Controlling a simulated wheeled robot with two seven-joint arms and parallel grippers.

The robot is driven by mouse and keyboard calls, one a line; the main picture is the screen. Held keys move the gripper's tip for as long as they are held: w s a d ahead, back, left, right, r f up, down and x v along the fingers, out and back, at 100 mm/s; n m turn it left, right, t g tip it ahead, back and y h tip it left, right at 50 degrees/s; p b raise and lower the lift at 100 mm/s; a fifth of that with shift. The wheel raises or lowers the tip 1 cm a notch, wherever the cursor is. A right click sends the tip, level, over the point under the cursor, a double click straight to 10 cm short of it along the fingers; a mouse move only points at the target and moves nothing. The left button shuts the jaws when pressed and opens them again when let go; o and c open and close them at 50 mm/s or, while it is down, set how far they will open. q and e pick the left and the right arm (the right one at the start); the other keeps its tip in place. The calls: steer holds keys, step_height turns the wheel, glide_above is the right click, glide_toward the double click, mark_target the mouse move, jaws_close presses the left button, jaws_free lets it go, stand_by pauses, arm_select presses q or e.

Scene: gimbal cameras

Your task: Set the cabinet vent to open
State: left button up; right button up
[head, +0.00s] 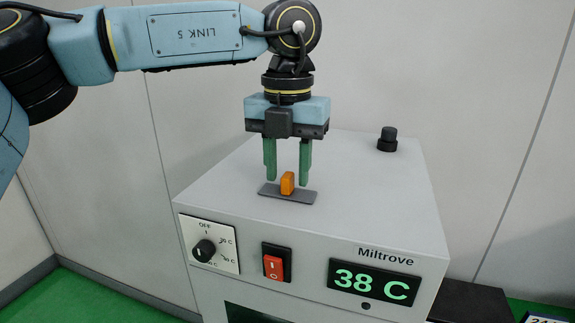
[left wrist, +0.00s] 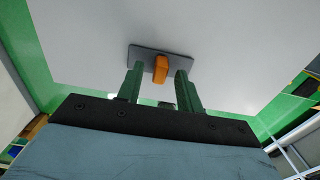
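The Miltrove cabinet (head: 345,215) has a light grey top. On it lies a dark grey vent plate (head: 301,197) with an orange tab (head: 288,183) standing near its middle. My left gripper (head: 287,180) points down above the plate, open, with a green finger to each side of the tab and apart from it. The left wrist view shows the orange tab (left wrist: 161,69) on the plate (left wrist: 143,53), in the space ahead of the open fingers (left wrist: 158,85). No open or closed marking is readable on the vent. My right gripper is not in view.
The front panel carries a temperature dial (head: 204,250), a red rocker switch (head: 273,266) and a display (head: 372,283) reading 38 C. A black knob-like cap (head: 387,140) stands at the top's back right. The rest of the top is clear. Pale walls stand behind.

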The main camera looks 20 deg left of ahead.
arm_select(q)
steer(key=shift+f, duration=0.2)
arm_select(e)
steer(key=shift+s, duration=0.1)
arm_select(q)
steer(key=shift+c, duration=0.3)
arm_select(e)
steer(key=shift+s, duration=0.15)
arm_select(q)
jaws_close()
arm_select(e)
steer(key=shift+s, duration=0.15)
arm_select(q)
steer(key=d, duration=0.6)
steer(key=shift+s+d, duration=0.15)
steer(key=shift+d, duration=0.1)
steer(key=shift+a, duration=0.15)
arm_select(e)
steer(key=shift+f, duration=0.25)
